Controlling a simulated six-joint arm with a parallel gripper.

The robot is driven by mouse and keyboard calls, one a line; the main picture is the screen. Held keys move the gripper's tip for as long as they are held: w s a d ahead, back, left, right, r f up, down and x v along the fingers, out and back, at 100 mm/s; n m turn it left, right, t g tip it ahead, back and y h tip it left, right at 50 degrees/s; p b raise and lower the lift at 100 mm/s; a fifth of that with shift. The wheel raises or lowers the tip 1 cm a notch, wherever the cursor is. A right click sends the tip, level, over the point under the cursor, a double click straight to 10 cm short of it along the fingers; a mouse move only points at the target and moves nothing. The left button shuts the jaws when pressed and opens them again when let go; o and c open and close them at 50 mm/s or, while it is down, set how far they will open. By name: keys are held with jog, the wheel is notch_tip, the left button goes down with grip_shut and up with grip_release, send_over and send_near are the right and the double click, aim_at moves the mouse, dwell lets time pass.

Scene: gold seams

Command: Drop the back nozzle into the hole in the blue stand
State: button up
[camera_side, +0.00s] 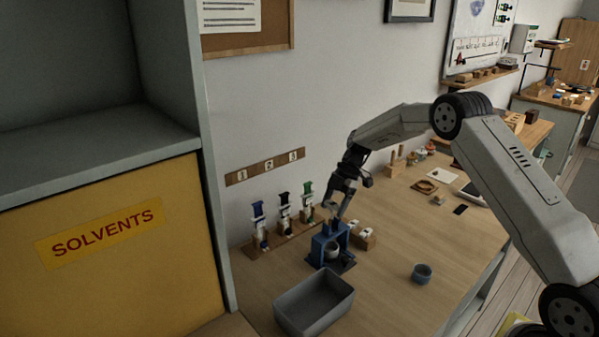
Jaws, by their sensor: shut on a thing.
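The blue stand (318,245) is upright on the wooden bench, with a small white vessel (332,251) inside its frame. My gripper (334,214) points down, just above the stand's top. It is shut on the back nozzle, which is very small here and mostly hidden by the fingers. I cannot tell whether the nozzle touches the stand or sits in the hole. The hole itself is not visible from this side. A wooden block with white-topped pieces (363,238) stands just right of the stand.
A grey open bin (314,303) lies in front of the stand. A small blue bowl (421,273) is to the right. Blue-, black- and green-topped dispensers (283,212) stand in a wooden rack behind left. A yellow solvents cabinet (110,260) fills the left. The bench's front right is mostly clear.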

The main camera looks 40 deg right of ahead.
aim_at(333, 226)
jog(key=shift+f, duration=3.85)
dwell(3.0)
jog(key=o, duration=1.2)
jog(key=shift+c, duration=0.2)
jog(key=shift+r, duration=0.15)
